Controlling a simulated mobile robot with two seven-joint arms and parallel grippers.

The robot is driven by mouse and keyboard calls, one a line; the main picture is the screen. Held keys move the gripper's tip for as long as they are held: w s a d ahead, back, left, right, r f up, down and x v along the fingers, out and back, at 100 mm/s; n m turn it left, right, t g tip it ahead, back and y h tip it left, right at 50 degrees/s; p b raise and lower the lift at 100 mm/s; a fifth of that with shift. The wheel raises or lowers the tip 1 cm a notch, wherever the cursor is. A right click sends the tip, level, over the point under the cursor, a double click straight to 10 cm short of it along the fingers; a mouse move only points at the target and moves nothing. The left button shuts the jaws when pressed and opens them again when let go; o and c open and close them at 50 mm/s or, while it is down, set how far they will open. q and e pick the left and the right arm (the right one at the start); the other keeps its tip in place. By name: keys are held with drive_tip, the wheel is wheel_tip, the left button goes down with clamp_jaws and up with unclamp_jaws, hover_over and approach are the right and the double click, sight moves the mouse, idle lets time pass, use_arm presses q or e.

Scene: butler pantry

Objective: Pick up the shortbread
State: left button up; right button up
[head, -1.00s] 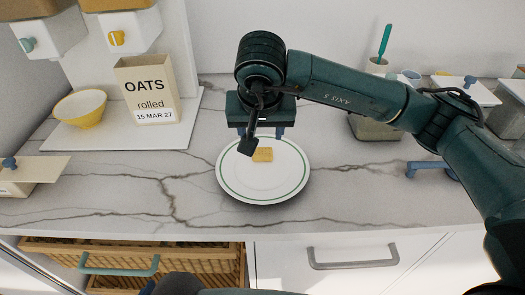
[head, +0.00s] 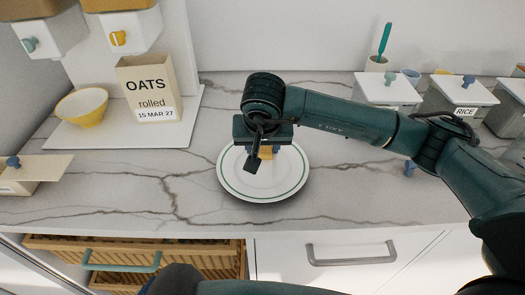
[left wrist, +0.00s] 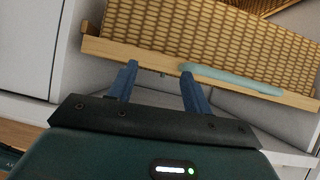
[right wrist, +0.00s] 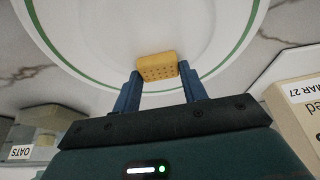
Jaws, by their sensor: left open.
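The shortbread (head: 266,153) is a small golden block with dotted holes, on a white plate with a green rim (head: 236,187). In the right wrist view, the shortbread (right wrist: 157,67) lies at the fingertips of my right gripper (right wrist: 160,70), roughly between them, with the plate (right wrist: 90,62) behind. The fingers stand apart and I see no clear grip on it. In the head view my right gripper (head: 265,148) is just above the plate and partly hides the shortbread. My left gripper (left wrist: 159,68) is open and empty, in front of a wicker drawer.
An oats box (head: 148,92) and a yellow bowl (head: 82,107) stand on a white board at left. Lidded canisters (head: 460,97) stand at back right. The wicker drawer (left wrist: 215,45) with a teal handle is below the counter edge. The marble around the plate is clear.

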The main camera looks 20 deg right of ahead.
drive_tip(key=c, duration=0.5)
drive_tip(key=shift+o, duration=0.2)
drive_tip(key=shift+r, duration=0.1)
